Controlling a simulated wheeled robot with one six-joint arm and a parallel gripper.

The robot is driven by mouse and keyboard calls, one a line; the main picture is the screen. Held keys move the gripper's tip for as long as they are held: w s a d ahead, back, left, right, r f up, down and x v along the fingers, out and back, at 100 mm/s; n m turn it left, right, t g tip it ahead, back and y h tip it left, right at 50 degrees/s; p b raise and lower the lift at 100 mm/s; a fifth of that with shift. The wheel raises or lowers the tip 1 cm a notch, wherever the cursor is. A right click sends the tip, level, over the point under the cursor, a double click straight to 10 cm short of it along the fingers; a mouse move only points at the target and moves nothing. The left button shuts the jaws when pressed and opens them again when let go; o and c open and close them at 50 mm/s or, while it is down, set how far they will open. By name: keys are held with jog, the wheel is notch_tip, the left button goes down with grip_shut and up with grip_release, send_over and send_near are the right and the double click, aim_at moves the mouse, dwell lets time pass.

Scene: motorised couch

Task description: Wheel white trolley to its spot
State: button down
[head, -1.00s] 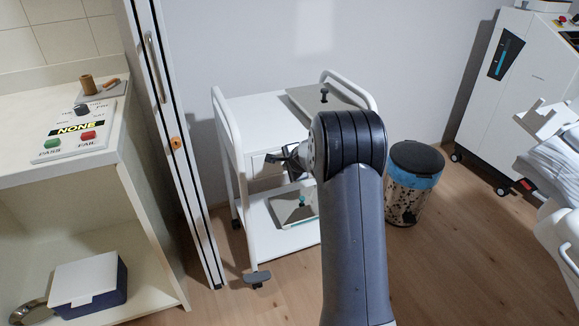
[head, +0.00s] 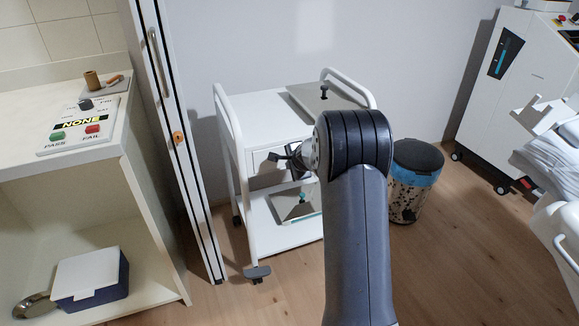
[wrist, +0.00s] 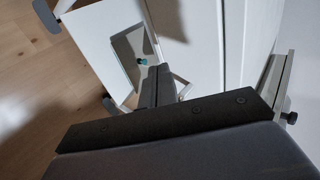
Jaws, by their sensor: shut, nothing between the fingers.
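The white trolley (head: 262,132) stands against the back wall, just right of the tall narrow door panel. It has a tubular handle at each end, a top shelf, a drawer front and a lower shelf. My gripper (head: 285,160) is in front of the drawer front, partly hidden by my arm. In the wrist view my gripper (wrist: 156,88) is shut and empty, close to the trolley's white side (wrist: 190,60). I cannot tell whether it touches. The trolley's right front is hidden behind my arm.
A bin with a blue band (head: 413,182) stands right of the trolley. A counter with a PASS/FAIL panel (head: 80,128) is on the left, beside the door panel (head: 170,120). A white cabinet (head: 510,90) and couch (head: 555,150) are at right. Wooden floor (head: 460,260) is clear between.

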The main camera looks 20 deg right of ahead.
jog(key=p+v, duration=0.1)
jog(key=v, duration=0.9)
jog(key=shift+s, duration=0.45)
jog(key=shift+f, duration=0.1)
